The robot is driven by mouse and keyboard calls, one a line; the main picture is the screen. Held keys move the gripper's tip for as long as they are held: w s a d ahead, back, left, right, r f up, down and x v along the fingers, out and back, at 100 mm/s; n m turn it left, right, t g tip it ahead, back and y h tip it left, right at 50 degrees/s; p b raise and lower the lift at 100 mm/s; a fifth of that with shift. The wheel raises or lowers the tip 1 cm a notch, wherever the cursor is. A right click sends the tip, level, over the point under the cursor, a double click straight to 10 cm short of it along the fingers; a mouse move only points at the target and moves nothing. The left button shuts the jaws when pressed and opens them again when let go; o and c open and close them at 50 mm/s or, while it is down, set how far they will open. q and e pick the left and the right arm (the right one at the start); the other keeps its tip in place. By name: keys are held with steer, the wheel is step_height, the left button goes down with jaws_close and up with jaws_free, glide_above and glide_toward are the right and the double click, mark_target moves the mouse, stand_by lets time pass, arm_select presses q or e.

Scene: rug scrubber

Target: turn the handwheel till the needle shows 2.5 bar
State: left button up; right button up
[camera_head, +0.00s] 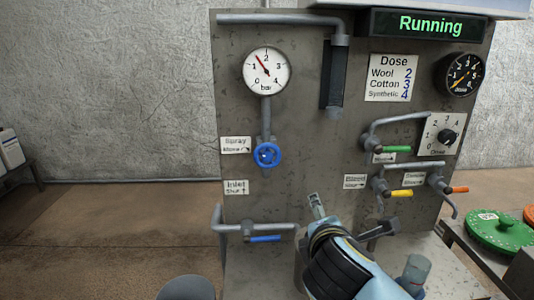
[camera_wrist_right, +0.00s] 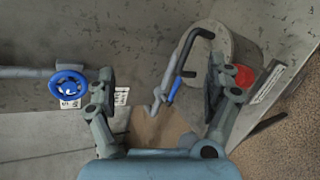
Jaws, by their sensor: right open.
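The blue handwheel (camera_head: 267,155) sits on a vertical pipe below the round gauge (camera_head: 266,71), beside a "Spray" label. The gauge's red needle points up and left, between 1 and 2 bar. My right gripper (camera_head: 350,212) is open and empty, below and to the right of the handwheel and apart from it. In the right wrist view the handwheel (camera_wrist_right: 69,89) lies just left of the open jaws (camera_wrist_right: 160,88), outside them. My left gripper is not in view.
A blue lever (camera_head: 264,239) sits on the lower pipe below the handwheel. Green (camera_head: 397,150), yellow (camera_head: 401,193) and orange (camera_head: 459,189) levers and a dose knob (camera_head: 447,136) are to the right. The display (camera_head: 430,25) reads "Running". The panel around the handwheel is fairly clear.

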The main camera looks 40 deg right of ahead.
steer(key=w+a+r+n+t+h, duration=0.1)
steer(key=w+a+r+n+t, duration=0.1)
steer(key=w+r+n, duration=0.3)
steer(key=n+t, duration=0.4)
steer(key=n, duration=0.6)
glide_toward(267, 159)
steer(key=w, duration=0.1)
steer(key=shift+y, duration=0.3)
steer(key=x, duration=0.9)
steer(key=shift+s+d+r+b, duration=0.1)
steer(key=shift+d+r+b, duration=0.05)
steer(key=shift+d+b, duration=0.2)
steer(key=shift+x, duration=0.75)
steer(key=shift+d, duration=0.1)
steer(key=c, duration=1.2)
